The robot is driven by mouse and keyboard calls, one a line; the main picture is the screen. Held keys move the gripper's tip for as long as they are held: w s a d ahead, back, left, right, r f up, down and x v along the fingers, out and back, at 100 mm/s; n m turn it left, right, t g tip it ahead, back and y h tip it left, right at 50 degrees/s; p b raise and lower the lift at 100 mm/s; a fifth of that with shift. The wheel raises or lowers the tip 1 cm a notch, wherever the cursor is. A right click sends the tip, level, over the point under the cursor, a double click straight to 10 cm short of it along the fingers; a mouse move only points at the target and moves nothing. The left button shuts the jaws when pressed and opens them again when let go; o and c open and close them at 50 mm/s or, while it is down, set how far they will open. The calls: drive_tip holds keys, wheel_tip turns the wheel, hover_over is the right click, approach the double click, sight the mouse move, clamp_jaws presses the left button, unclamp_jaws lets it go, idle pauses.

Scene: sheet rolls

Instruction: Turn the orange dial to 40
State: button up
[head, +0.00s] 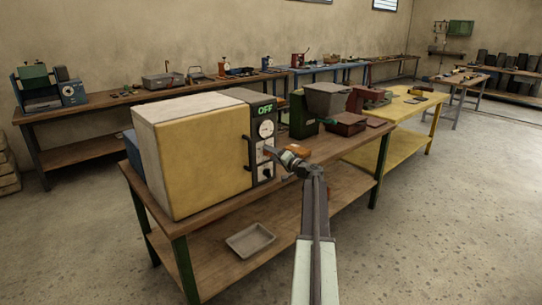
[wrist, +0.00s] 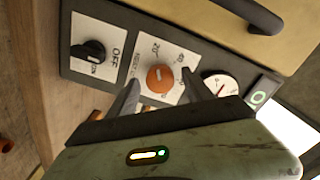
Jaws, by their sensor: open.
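The orange dial (wrist: 160,78) sits on a white scale plate on the oven's dark control panel, in the wrist view. Printed marks beside it include 20° and, further right, what looks like 40°. A pale line shows on the dial's face; its exact reading is too small to tell. My gripper (wrist: 160,84) is open, with one finger on each side of the dial; I cannot tell whether they touch it. The oven (head: 200,155) has a yellow door and a green OFF display (head: 265,109).
A black switch knob (wrist: 90,51) is left of the dial and a round gauge (wrist: 220,87) right of it. A dark door handle (wrist: 255,14) sticks out nearby. An orange item (head: 298,149) lies on the bench (head: 330,165). A grey tray (head: 250,240) is on the lower shelf.

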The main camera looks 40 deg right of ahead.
drive_tip(key=shift+w, duration=0.3)
clamp_jaws()
drive_tip(key=shift+s+a+f, duration=0.1)
drive_tip(key=shift+a, duration=0.05)
drive_tip(key=shift+m, duration=0.3)
drive_tip(key=m, duration=1.1)
drive_tip(key=shift+d, duration=0.2)
drive_tip(key=shift+m, duration=0.3)
